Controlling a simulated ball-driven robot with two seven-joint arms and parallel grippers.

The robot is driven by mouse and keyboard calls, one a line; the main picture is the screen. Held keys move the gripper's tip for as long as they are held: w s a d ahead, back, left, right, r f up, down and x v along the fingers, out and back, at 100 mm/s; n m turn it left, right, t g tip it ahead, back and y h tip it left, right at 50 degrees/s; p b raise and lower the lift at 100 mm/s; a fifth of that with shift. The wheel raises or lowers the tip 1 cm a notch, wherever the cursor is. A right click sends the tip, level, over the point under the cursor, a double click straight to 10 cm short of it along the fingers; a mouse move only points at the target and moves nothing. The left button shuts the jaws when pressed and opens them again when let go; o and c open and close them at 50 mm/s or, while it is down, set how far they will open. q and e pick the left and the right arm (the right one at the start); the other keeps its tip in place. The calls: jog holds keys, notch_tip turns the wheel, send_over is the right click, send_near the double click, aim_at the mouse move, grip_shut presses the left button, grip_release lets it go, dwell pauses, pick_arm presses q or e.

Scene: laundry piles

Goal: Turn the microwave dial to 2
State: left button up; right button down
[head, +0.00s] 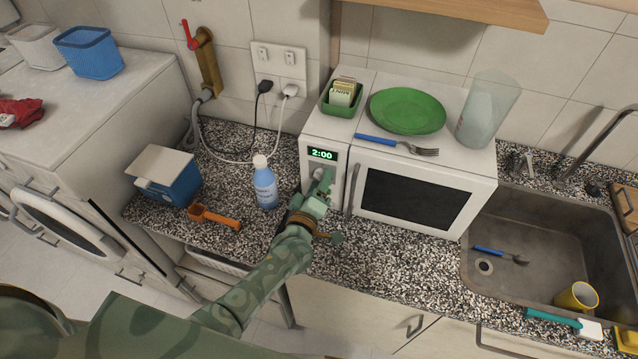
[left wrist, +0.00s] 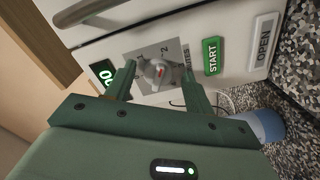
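The white microwave (head: 465,160) stands on the counter, and its green display (head: 322,155) reads 2:00. My left gripper (head: 325,184) is at its control panel and hides most of the dial in the head view. The fingers are apart, with a visible gap on each side of the dial. A "2" is printed beside the dial. A green START button and an OPEN button are nearby.
A blue bottle (head: 265,184) stands just left of my left gripper. An orange scoop (head: 214,216) and blue box (head: 170,182) are farther left. A green plate (head: 407,110), fork (head: 398,144) and clear cup (head: 485,110) rest on the microwave. The sink (head: 520,215) is right.

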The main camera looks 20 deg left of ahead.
pick_arm(q)
jog(key=shift+s, duration=0.1)
jog(key=s, duration=1.6)
jog(key=shift+a, duration=0.3)
jog(key=s+f+m+g+h+b, duration=0.1)
jog(key=s+f+m+g+b, duration=0.25)
jog(key=f, duration=0.55)
jog(key=s+f+m+g+p, duration=0.1)
jog(key=s+f+m+g, duration=0.25)
jog(key=s+f, duration=0.45)
jog(key=s+f+m+g+h+b, duration=0.1)
jog(key=s+f+m+g+b, duration=0.2)
jog(key=f, duration=0.8)
jog(key=s+a+f+m+g+y+b, duration=0.1)
jog(key=s+a+f+b, duration=0.4)
jog(key=s+f, duration=0.5)
jog(key=s+a+f+m+g+y+b, duration=0.1)
jog(key=s+a+f+m+g+b, duration=0.3)
jog(key=s+f, duration=0.6)
notch_tip(320, 180, down, 2)
jog(key=shift+a+g+y+b, duration=0.3)
jog(key=shift+a+g+b, duration=0.2)
jog(key=shift+g+b, duration=0.45)
